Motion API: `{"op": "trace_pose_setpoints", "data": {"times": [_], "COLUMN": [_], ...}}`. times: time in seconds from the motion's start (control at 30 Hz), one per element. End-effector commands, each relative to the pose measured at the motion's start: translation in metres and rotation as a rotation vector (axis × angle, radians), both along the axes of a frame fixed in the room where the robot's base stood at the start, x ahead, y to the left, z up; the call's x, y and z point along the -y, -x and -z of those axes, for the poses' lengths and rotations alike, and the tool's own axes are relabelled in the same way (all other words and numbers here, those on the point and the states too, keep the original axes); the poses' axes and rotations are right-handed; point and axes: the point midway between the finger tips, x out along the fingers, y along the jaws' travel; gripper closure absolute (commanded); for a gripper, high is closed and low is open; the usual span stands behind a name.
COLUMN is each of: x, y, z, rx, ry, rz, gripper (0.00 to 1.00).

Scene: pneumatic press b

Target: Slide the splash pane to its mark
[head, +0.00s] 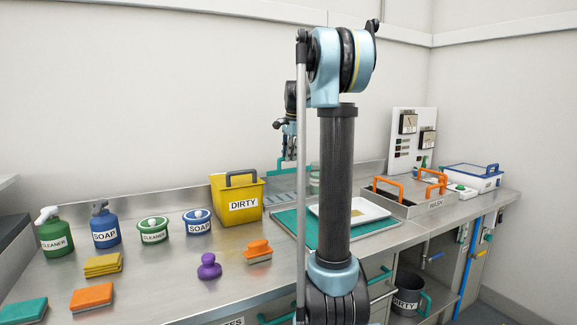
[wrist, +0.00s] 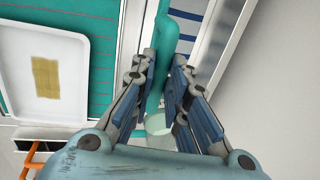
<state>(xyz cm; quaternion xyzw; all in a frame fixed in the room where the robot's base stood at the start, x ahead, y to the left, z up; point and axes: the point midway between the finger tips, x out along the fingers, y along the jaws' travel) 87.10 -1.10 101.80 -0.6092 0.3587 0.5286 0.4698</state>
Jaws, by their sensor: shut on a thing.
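My gripper (wrist: 164,70) is shut around a teal, rounded handle bar (wrist: 157,92) in the wrist view, with a finger on each side. The bar appears to belong to the splash pane, but I cannot make out the pane's sheet clearly. In the head view, my gripper (head: 288,150) is at the back of the counter, partly behind my arm. I cannot tell which mark is the pane's.
A white tray (head: 372,211) with a brownish patch sits on a teal mat (head: 288,222). Soap and cleaner containers, sponges and a purple-handled scrubber (head: 209,268) occupy the left counter.

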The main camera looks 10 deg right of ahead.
Motion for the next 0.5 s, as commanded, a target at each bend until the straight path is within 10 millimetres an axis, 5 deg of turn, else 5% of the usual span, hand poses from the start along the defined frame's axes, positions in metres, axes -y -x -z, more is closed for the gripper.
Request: {"op": "trace_pose_setpoints", "data": {"times": [0.5], "x": [0.016], "y": [-0.007], "z": [-0.001], "rx": [0.004], "ry": [-0.001], "rz": [0.001], "gripper": [1.00]}}
